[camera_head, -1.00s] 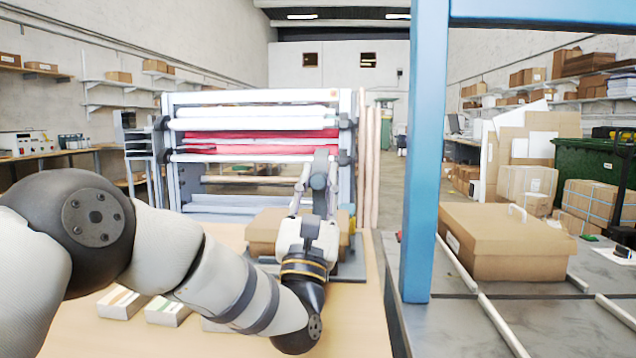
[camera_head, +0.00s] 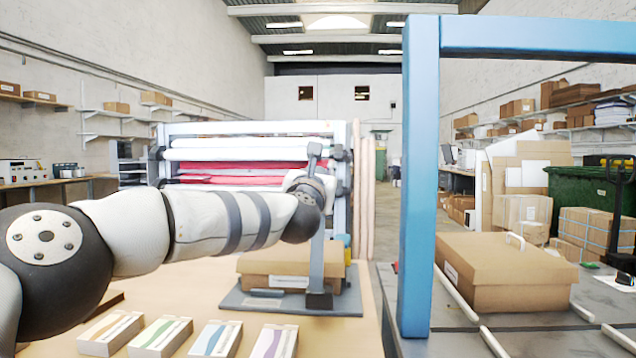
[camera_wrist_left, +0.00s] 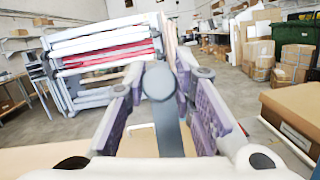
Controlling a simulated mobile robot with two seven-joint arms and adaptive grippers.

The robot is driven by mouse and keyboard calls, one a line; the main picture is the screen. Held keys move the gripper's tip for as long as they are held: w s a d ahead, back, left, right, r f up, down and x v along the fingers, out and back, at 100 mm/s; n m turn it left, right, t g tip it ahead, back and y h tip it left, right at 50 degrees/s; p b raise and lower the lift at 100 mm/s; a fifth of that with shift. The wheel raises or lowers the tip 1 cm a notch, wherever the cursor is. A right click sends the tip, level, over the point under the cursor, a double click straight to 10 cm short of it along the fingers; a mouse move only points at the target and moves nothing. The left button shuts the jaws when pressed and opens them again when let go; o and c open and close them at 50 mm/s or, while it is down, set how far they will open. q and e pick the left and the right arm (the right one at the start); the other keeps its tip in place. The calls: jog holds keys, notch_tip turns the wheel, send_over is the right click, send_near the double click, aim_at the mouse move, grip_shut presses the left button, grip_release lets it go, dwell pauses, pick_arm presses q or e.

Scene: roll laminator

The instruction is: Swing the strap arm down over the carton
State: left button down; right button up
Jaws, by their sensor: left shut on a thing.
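The strap arm (camera_head: 318,262) is a grey bar standing about upright from the right front of a grey base plate (camera_head: 235,300). The carton (camera_head: 250,264) is a low brown box with a white label, lying on that plate behind the bar. My left gripper (camera_wrist_left: 170,78) is shut on the strap arm near its top; in the left wrist view its fingers flank the grey bar (camera_wrist_left: 170,132) and its round end. In the head view my dark wrist hides most of the fingers and part of the bar. My right gripper is not in view.
Several small striped boxes (camera_head: 207,339) lie along the front of the wooden table (camera_head: 340,340). The roll laminator (camera_head: 250,142) stands behind. A blue post (camera_head: 418,190) rises to the right, beside a conveyor with a larger carton (camera_head: 503,272).

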pick_arm(q)
jog(key=shift+w+g, duration=0.3)
jog(key=shift+w, duration=0.4)
jog(key=c, duration=1.3)
grip_release()
jog(key=shift+c, duration=0.2)
jog(key=s+f, duration=0.2)
jog(key=s, duration=1)
jog(key=shift+a, duration=0.4)
